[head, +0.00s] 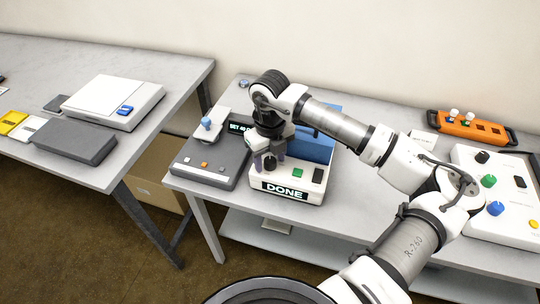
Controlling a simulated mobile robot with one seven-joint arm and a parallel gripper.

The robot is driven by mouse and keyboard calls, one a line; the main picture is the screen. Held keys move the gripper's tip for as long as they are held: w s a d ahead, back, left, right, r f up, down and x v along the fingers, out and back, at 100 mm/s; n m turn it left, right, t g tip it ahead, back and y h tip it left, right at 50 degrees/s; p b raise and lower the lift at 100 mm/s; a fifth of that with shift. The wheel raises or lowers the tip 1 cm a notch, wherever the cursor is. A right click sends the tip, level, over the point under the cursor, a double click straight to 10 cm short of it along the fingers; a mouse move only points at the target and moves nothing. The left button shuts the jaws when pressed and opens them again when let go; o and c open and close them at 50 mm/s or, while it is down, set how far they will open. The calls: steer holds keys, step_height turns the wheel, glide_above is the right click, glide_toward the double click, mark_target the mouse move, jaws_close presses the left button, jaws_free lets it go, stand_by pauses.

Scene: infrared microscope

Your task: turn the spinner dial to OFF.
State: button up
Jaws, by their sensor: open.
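The white device (286,196) with a "DONE" display stands on the right table, and a blue panel (316,147) rises at its back. A dark knob (270,163) is on the left of its top, beside a green button (297,173) and a black switch (318,175). This knob appears to be the spinner dial; its pointer and any OFF mark are too small to read. My gripper (269,158) is open and points down at the knob, its fingers close around it. Whether they touch it I cannot tell. The gripper hides part of the device.
A dark grey device (209,160) with a "SET 40" display stands close on the left. An orange rack (468,128) and a white panel with knobs (500,221) lie at the right. A gap separates the left table (164,100).

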steer(key=c, duration=1)
steer(key=shift+f+b, duration=0.1)
steer(key=shift+b, duration=0.25)
